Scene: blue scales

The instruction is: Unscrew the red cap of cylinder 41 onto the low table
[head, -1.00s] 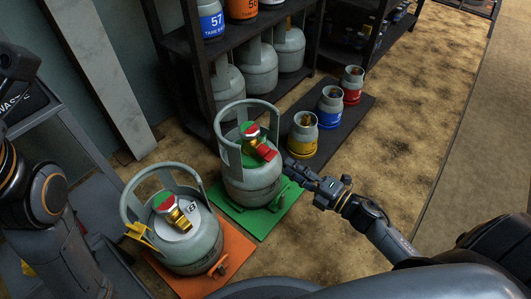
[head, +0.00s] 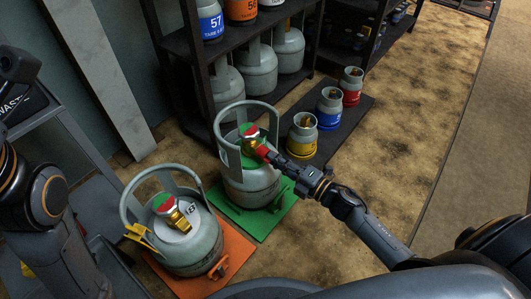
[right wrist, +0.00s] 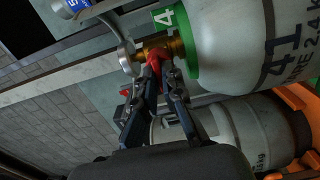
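Cylinder 41 (head: 248,190), grey with a collar handle, stands upright on a green mat (head: 222,205); its number shows in the right wrist view (right wrist: 235,65). Its brass valve (right wrist: 172,46) carries a red cap (head: 263,152) on its side. My right gripper (head: 268,156) is at this cap. In the right wrist view its two fingers (right wrist: 160,80) lie on either side of the red cap (right wrist: 155,63); whether they press on it is unclear. My left arm is at the left edge, its gripper out of view. A low grey surface (head: 97,208), possibly the low table, is partly hidden by this arm.
Another grey cylinder (head: 196,250) with a brass valve stands on an orange mat (head: 240,250), close in front. Small yellow (head: 302,143), blue (head: 329,115) and red (head: 351,90) banded cylinders stand behind on a dark mat. A dark shelf with cylinders stands at the back.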

